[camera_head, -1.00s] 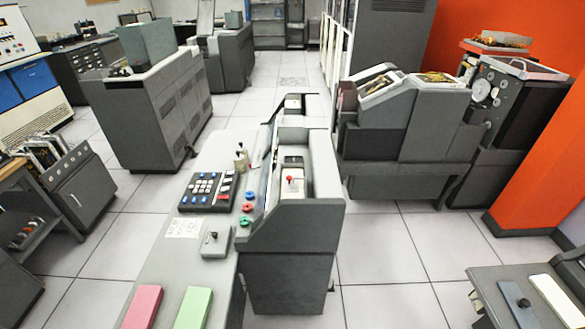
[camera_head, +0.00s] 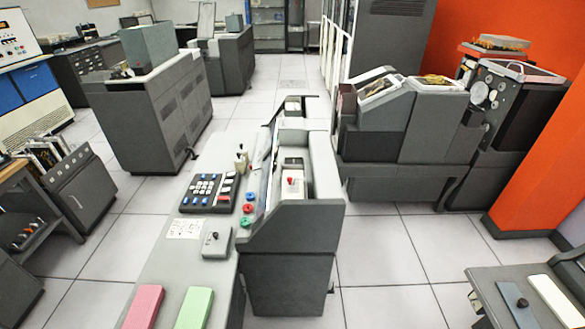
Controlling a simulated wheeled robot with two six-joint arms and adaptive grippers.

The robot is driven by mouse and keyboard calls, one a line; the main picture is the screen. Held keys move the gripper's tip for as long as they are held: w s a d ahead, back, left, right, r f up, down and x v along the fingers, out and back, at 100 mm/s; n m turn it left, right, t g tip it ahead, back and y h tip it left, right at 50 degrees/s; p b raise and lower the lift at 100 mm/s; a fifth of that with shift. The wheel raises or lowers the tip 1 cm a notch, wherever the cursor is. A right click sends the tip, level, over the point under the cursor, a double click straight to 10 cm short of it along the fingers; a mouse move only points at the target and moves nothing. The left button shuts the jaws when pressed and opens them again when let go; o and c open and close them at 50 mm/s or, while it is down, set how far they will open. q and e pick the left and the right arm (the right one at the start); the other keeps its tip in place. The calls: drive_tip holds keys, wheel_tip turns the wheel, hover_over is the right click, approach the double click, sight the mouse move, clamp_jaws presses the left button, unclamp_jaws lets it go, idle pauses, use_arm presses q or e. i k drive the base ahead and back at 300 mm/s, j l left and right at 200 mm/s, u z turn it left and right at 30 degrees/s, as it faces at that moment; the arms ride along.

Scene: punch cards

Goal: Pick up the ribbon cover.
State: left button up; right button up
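I cannot tell for sure which thing is the ribbon cover. A dark flat plate with a small knob (camera_head: 518,304) lies on the grey surface at the lower right, beside a long cream plate (camera_head: 556,301). A grey machine (camera_head: 290,225) stands in the middle, with a pale part bearing a red knob (camera_head: 292,182) in its open top. Neither of my grippers is in view, so nothing shows in their hold.
A grey desk (camera_head: 170,270) bears a keypad (camera_head: 208,192), a small grey box (camera_head: 216,243), a pink block (camera_head: 144,307) and a green block (camera_head: 194,308). A large grey machine (camera_head: 402,140) stands at the right. Tiled floor (camera_head: 400,255) is clear between.

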sight(217, 241)
drive_tip(key=i+l+u, duration=0.25)
drive_tip(key=l, duration=0.3)
drive_tip(key=i+l+u, duration=0.25)
drive_tip(key=i+l, duration=0.15)
drive_tip(key=l, duration=0.25)
drive_tip(key=u, duration=1)
drive_tip(key=k+l+z, duration=0.2)
drive_tip(key=i+l, duration=0.05)
drive_tip(key=l, duration=0.05)
